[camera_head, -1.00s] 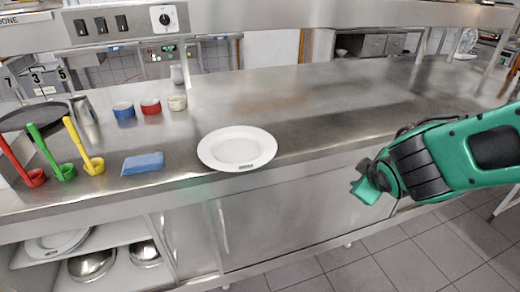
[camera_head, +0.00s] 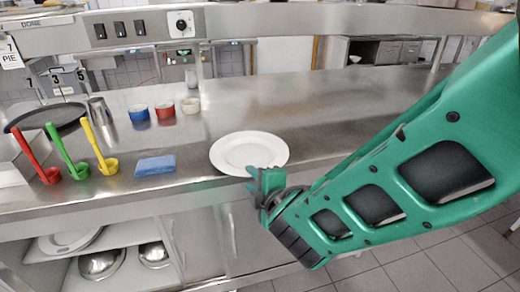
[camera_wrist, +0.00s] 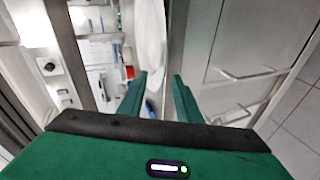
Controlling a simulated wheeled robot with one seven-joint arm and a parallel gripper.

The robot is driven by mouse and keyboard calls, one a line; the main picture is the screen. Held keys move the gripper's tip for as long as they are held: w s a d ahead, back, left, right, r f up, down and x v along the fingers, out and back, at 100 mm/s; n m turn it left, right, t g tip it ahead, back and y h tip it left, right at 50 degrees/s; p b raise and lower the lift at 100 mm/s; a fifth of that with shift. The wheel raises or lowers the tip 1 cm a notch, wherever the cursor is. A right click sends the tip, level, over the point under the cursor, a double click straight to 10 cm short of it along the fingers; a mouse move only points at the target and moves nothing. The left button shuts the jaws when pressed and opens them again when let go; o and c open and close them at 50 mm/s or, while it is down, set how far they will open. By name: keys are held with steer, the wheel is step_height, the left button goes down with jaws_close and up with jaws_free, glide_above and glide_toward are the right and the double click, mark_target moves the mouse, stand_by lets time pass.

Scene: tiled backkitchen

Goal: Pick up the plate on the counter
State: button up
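The white round plate (camera_head: 247,149) lies on the steel counter near its front edge. In the wrist view the plate (camera_wrist: 151,35) shows edge-on, just beyond the fingertips. My gripper (camera_head: 264,178) is at the plate's near rim, slightly right of its middle, and overlaps a little of the rim in the head view. In the wrist view my gripper (camera_wrist: 160,76) has its two green fingers apart, with the plate's rim in line with the gap. I cannot tell whether the rim is between the fingers or touching.
On the steel counter (camera_head: 320,105), a blue sponge (camera_head: 155,165) lies left of the plate. Red, green and yellow ladles (camera_head: 103,155) stand further left. Blue, red and cream bowls (camera_head: 164,108) are behind. The counter right of the plate is clear.

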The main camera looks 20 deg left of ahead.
mark_target(245, 172)
steer(key=shift+x, duration=3.25)
steer(key=shift+w+d+r, duration=0.1)
steer(key=shift+d, duration=0.05)
steer(key=shift+c, duration=0.5)
jaws_close()
